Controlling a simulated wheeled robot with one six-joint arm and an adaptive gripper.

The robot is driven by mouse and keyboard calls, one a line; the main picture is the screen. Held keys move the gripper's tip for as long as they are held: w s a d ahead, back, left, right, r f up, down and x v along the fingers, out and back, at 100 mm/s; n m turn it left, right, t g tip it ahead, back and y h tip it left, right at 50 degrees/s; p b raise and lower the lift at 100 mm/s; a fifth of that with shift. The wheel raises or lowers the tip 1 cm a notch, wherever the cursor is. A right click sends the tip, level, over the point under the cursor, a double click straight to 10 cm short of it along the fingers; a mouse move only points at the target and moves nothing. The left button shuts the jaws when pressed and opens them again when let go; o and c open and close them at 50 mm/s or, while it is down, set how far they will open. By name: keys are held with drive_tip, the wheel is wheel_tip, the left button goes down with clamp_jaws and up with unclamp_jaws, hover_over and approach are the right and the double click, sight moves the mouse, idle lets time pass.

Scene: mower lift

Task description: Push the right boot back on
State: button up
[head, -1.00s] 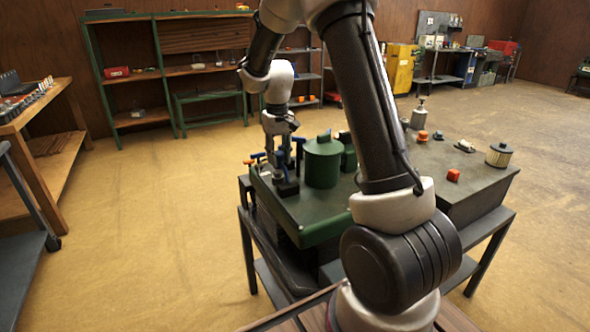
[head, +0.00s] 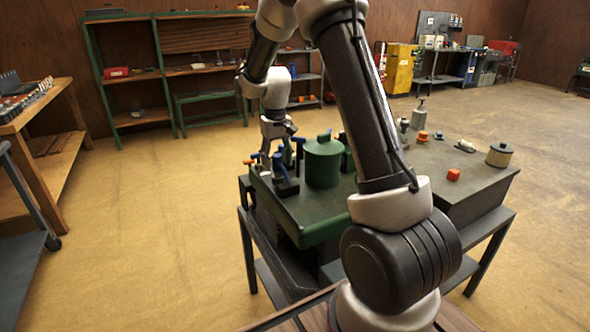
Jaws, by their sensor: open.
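A small black boot-like piece (head: 287,188) with a blue part (head: 279,162) stands on the front left of the green mower body (head: 318,222). Whether it is the right boot, and whether it is fully seated, is too small to tell. My gripper (head: 274,153) is open, just above and behind this piece, pointing down. It seems apart from it, though its fingertips are partly hidden among small blue and orange parts. A blue-topped handle (head: 298,141) stands upright just right of my gripper.
A green lidded cylinder (head: 323,163) rises right of the black piece, close to my gripper. My arm hides the middle of the bench.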

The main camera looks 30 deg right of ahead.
sight(283, 167)
drive_tip(key=shift+r, duration=0.1)
drive_tip(key=shift+r, duration=3.4)
drive_tip(key=shift+g, duration=0.4)
drive_tip(key=s, duration=0.1)
drive_tip(key=s+f, duration=0.2)
drive_tip(key=s, duration=0.1)
drive_tip(key=s+r+t, duration=0.1)
drive_tip(key=s+r, duration=0.3)
drive_tip(key=s, duration=0.6)
drive_tip(key=s+r+t, duration=0.2)
drive_tip(key=s+r, duration=0.2)
drive_tip(key=s, duration=0.5)
drive_tip(key=s+r+t, duration=0.2)
drive_tip(key=s+r, duration=0.3)
drive_tip(key=s, duration=0.5)
drive_tip(key=shift+s+d, duration=0.3)
drive_tip(key=shift+d, duration=0.15)
